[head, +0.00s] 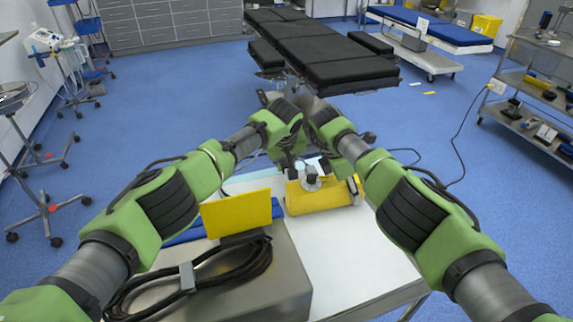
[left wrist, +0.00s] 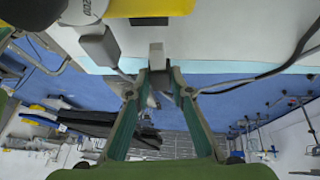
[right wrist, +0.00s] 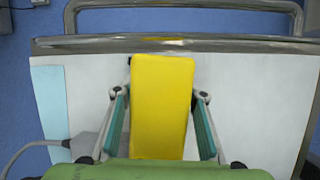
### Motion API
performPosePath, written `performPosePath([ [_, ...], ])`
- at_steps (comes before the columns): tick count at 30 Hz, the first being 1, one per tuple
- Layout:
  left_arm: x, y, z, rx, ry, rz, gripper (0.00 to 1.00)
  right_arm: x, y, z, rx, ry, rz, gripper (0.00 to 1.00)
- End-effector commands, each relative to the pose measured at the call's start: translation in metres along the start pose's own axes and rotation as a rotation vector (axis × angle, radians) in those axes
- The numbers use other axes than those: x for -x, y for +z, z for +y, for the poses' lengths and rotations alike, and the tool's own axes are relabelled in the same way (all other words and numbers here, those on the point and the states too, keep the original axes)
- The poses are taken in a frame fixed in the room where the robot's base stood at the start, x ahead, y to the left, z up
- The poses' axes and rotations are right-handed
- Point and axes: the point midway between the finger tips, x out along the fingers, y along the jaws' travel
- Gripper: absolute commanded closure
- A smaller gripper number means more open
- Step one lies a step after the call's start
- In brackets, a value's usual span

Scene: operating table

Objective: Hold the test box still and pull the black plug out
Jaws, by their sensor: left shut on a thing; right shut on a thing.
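The yellow test box (head: 318,198) lies on the white table, with a grey round part on top. My right gripper (right wrist: 160,94) is shut on the box, one finger along each side, as the right wrist view shows. My left gripper (left wrist: 157,78) is shut on a small plug (left wrist: 157,56) that looks dark grey there. A gap shows between this plug and the yellow box in the left wrist view (left wrist: 150,8). A black cable (left wrist: 262,74) runs off to the right from near the left fingers. In the head view my arms partly hide both grippers.
A second, grey plug (left wrist: 100,46) with a cable sits beside the box. A grey case (head: 262,288) with a coiled black cable (head: 190,285) and an upright yellow panel (head: 237,213) stands at the front left. The white table (head: 350,265) is bare at the front right.

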Motion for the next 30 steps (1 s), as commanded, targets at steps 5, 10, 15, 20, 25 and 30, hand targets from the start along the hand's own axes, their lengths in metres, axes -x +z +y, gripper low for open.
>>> performPosePath([
  [5, -0.001, -0.003, 0.0, 0.0, 0.001, 0.0, 1.0, 0.0, 0.0, 0.0, 0.0, 0.001, 0.0, 0.93],
  [10, -0.002, -0.004, 0.0, 0.0, 0.0, 0.0, 1.0, 0.0, 0.0, 0.0, 0.0, 0.001, 0.0, 0.93],
  [15, -0.001, -0.004, 0.0, 0.0, 0.001, 0.0, 1.0, 0.001, 0.0, 0.0, 0.0, 0.001, 0.0, 0.93],
  [20, 0.005, -0.01, 0.001, 0.0, 0.0, 0.0, 1.0, 0.001, 0.0, 0.0, 0.0, 0.001, 0.0, 0.93],
  [25, 0.016, -0.019, 0.004, 0.0, 0.001, 0.001, 1.0, 0.0, 0.0, 0.0, 0.0, 0.001, 0.0, 0.93],
  [30, 0.026, -0.028, 0.005, 0.0, 0.0, 0.0, 1.0, 0.0, 0.0, 0.0, 0.0, 0.001, 0.0, 0.93],
])
